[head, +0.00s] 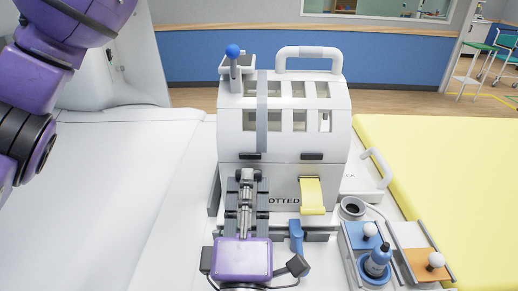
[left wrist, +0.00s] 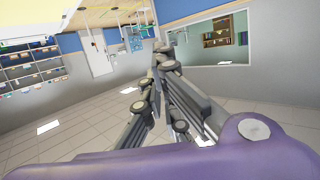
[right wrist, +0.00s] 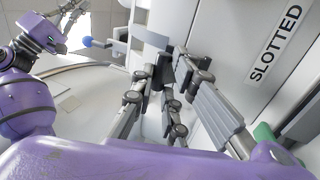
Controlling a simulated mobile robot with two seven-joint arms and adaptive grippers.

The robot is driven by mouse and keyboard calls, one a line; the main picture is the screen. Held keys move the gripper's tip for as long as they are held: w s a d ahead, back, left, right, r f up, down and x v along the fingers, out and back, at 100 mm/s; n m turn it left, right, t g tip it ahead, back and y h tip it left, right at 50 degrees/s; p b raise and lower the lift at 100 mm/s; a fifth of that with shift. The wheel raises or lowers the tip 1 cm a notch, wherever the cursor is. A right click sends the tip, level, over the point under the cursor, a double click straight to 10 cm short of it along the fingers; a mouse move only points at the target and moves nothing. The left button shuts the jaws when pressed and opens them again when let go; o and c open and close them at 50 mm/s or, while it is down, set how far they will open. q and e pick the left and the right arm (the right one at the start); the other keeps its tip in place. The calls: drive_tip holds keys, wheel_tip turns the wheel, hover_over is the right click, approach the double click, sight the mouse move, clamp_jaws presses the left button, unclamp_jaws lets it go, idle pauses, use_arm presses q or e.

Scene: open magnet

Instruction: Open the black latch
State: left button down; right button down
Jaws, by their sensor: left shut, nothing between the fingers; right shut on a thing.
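The white machine (head: 284,170) has two black latches on its front, a left one (head: 250,156) and a right one (head: 311,156). My right gripper (head: 248,175) is in front of the machine, just below the left latch. In the right wrist view its fingertips (right wrist: 170,65) are closed at a small dark piece (right wrist: 183,72), which looks like the left black latch; the fingers hide part of it. My left gripper (left wrist: 163,52) is shut and empty, pointing into the room away from the machine. It is outside the head view, where only my left arm shows.
A blue ball lever (head: 233,51) and a white handle (head: 308,52) stand on top of the machine. A yellow flap (head: 312,194) hangs on its front. A blue knobbed piece (head: 376,262) and an orange block (head: 424,263) lie at front right. A yellow pad (head: 440,150) is on the right.

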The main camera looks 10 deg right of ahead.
use_arm(q)
drive_tip(key=s+d+f+m+g+y, duration=0.1)
drive_tip(key=s+d+f+m+g, duration=0.4)
drive_tip(key=s, duration=0.4)
drive_tip(key=s+a+f+m+g+y, duration=0.35)
drive_tip(key=a+f, duration=0.25)
drive_tip(key=f, duration=0.2)
drive_tip(key=s+a+f+m+g+y, duration=0.2)
drive_tip(key=s+a+f+g+y, duration=0.25)
drive_tip(key=a+f, duration=0.25)
drive_tip(key=shift+t, duration=0.5)
drive_tip(key=x, duration=0.9)
drive_tip(key=shift+s+d+f, duration=0.1)
drive_tip(key=shift+s+f, duration=0.05)
drive_tip(key=shift+s, duration=0.3)
drive_tip(key=shift+s+d+f, duration=0.1)
drive_tip(key=shift+d+f, duration=0.05)
drive_tip(key=shift+f, duration=0.25)
